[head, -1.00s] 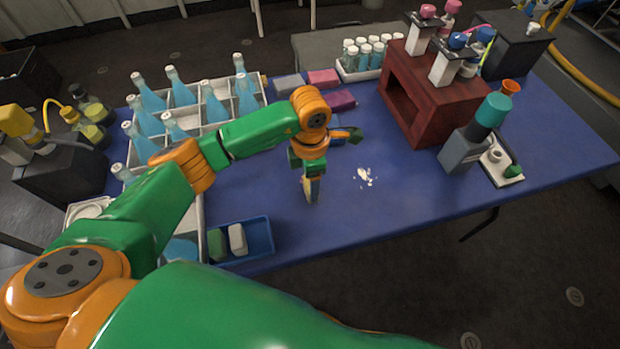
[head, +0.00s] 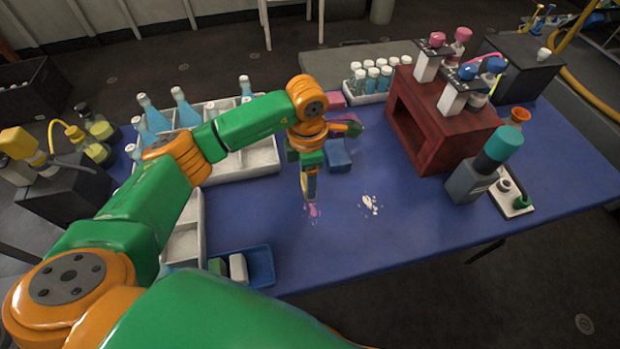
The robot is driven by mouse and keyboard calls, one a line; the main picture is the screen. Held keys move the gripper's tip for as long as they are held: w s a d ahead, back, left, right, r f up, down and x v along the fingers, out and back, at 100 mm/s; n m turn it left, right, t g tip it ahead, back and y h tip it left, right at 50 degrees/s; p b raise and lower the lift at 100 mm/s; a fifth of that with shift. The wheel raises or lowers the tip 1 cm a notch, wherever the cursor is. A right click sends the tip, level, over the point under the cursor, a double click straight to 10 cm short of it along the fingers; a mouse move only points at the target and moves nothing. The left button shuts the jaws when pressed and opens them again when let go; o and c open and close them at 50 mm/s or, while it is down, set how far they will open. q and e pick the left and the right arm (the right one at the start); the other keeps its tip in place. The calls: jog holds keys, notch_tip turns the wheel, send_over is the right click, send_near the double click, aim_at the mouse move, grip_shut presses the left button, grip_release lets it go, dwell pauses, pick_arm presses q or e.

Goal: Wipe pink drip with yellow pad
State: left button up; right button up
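The pink drip (head: 313,211) is a small smear on the blue table, just below my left gripper's tip in the picture. My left gripper (head: 309,187) points down over the table beside it. A narrow yellowish edge shows at its fingers, but I cannot tell whether this is the yellow pad or part of the fingers. Whether the tip touches the table is also unclear. No other yellow pad is plainly visible. My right gripper is not in view.
A white spill (head: 370,204) lies right of the pink drip. A blue block (head: 338,155) is behind the gripper. A blue tray (head: 262,266) holds green and white pads. A divided bottle crate (head: 262,158) stands left, a dark red stand (head: 440,135) right.

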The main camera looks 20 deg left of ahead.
pick_arm(q)
notch_tip(320, 180, up, 3)
jog(key=shift+w+a+r+p, duration=0.1)
jog(key=shift+w+r+p, duration=0.05)
jog(key=shift+p, duration=0.9)
jog(key=shift+r, duration=0.45)
